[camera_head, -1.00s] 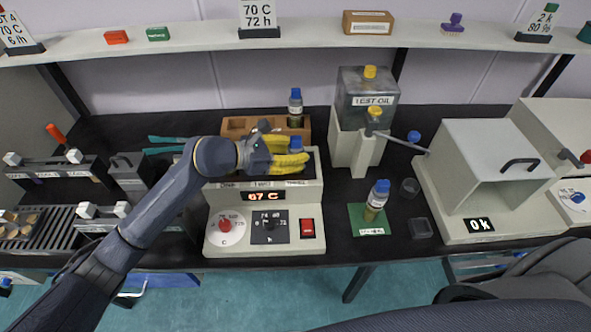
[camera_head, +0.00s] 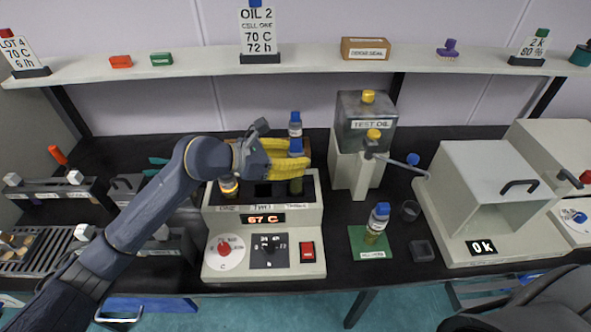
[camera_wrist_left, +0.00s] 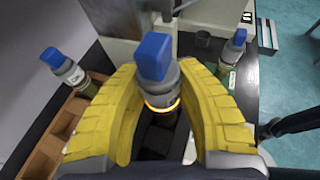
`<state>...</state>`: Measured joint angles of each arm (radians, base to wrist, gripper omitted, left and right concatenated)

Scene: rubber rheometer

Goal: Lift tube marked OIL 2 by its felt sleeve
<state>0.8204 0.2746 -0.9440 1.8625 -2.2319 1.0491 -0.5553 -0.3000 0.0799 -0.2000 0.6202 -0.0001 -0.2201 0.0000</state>
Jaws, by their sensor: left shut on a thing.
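My left gripper (camera_head: 288,164) has its yellow fingers around a blue-capped tube (camera_head: 296,148) above the right-hand cell of the heating block (camera_head: 264,232). The tube stands upright, and its olive lower part shows below the fingers; I cannot tell whether its bottom is clear of the cell. In the left wrist view the held tube (camera_wrist_left: 153,58) has a grey collar and an orange ring between the fingers. Its marking is not readable. Another tube with a yellow band (camera_head: 229,188) sits in the left-hand cell, its top hidden by my arm.
A blue-capped tube (camera_head: 295,125) stands behind in the wooden rack. Another (camera_head: 377,222) stands on a green mat (camera_head: 368,252). The test oil tank (camera_head: 365,125) stands right of the block. A shelf card (camera_head: 257,30) reads OIL 2, CELL ONE, 70 C, 72 h.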

